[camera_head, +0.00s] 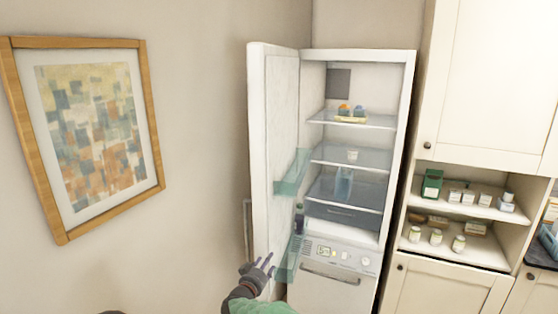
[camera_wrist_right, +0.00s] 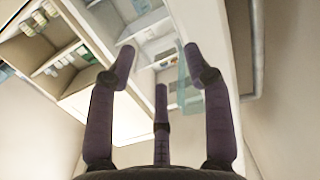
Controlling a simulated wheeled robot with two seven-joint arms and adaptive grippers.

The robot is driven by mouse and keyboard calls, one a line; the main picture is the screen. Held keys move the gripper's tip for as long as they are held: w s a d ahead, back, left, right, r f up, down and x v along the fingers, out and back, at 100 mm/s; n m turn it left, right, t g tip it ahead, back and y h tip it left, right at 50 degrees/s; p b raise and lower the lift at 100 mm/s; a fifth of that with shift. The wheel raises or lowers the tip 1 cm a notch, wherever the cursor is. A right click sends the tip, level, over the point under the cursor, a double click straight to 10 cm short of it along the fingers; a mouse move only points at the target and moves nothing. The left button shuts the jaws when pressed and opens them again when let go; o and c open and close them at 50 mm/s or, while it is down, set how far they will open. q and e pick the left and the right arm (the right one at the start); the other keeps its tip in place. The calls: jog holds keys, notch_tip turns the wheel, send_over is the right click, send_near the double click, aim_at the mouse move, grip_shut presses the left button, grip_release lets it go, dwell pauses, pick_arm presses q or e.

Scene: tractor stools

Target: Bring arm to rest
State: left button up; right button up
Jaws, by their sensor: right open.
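My right gripper (camera_head: 262,266) is in the lower middle of the head view, in front of the open fridge door (camera_head: 272,120). Its dark fingers are spread and point up. In the right wrist view the three fingers of the right gripper (camera_wrist_right: 160,75) are apart with nothing between them. The fridge (camera_head: 400,150) stands open behind it, and in the wrist view the door (camera_wrist_right: 215,30) runs up behind the fingers. I cannot tell whether the gripper touches the door. My left gripper does not show.
The fridge shelves hold a small tray (camera_head: 351,119), a white cup (camera_head: 352,155) and a clear bottle (camera_head: 344,183). To the right, cabinet shelves (camera_head: 480,209) hold several jars and boxes. A framed picture (camera_head: 95,135) hangs on the left wall. The space left of the door is clear.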

jog(key=s+d+f+n+g+y+b, duration=0.15)
jog(key=s+d+f, duration=0.3)
jog(key=f, duration=0.45)
jog(key=s+d+f+g+y+p, duration=0.1)
jog(key=s+d+f+g+y, duration=0.2)
jog(key=s+f, duration=0.45)
jog(key=s+d+f+n+g+y+b, duration=0.15)
jog(key=s+d+f, duration=0.25)
jog(key=f, duration=0.6)
jog(key=s+d+f+g+y, duration=0.1)
jog(key=s+f+g, duration=0.1)
jog(key=s, duration=1)
jog(key=s+d+f+m+g+y, duration=0.1)
jog(key=s+g, duration=0.3)
jog(key=s, duration=0.8)
jog(key=s+d+f+m+g+y, duration=0.1)
jog(key=s+f+g+y, duration=0.1)
jog(key=s, duration=1)
notch_tip(320, 180, down, 2)
jog(key=shift+s+f+g+b, duration=0.15)
jog(key=shift+g+b, duration=0.3)
jog(key=shift+g, duration=0.35)
